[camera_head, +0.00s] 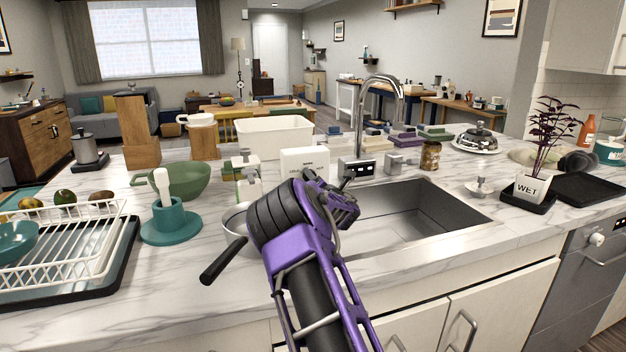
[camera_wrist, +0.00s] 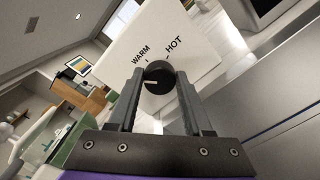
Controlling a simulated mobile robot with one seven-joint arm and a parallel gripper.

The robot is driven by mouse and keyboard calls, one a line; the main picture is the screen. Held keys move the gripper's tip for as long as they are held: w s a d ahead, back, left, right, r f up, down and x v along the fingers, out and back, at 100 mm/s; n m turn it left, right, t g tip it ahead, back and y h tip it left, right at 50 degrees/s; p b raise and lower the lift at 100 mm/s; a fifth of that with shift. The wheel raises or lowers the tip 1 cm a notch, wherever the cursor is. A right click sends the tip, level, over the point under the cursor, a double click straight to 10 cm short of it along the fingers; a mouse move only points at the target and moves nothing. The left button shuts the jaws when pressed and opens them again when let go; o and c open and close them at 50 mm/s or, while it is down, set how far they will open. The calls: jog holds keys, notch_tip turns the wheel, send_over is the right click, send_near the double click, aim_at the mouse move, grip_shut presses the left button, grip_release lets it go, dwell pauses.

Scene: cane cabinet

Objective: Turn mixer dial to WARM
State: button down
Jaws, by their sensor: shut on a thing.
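In the wrist view a white panel (camera_wrist: 197,62) bears the words WARM and HOT, with a small tick under each. A round black dial (camera_wrist: 158,77) with a short white pointer line stands out from it. The pointer points left in the picture, below the WARM mark and away from HOT. My gripper (camera_wrist: 160,79) is shut on the dial, one finger on each side. In the head view my gripper (camera_head: 343,196) is over the sink's left edge, beside a white box (camera_head: 303,163) with small unreadable text. The dial cannot be made out there.
The sink (camera_head: 425,210) and tall faucet (camera_head: 385,85) are right of my arm. A green bowl (camera_head: 185,182), teal holder (camera_head: 171,222) and dish rack (camera_head: 75,225) stand left. A pan handle (camera_head: 222,262) juts out beside my arm. A potted plant (camera_head: 531,185) stands right.

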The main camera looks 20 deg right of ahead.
jog(key=shift+f+m, duration=0.15)
jog(key=shift+m, duration=3.55)
jog(key=shift+c, duration=1.6)
grip_release()
jog(key=shift+s, duration=0.1)
jog(key=s, duration=1.7)
jog(key=shift+s, duration=0.15)
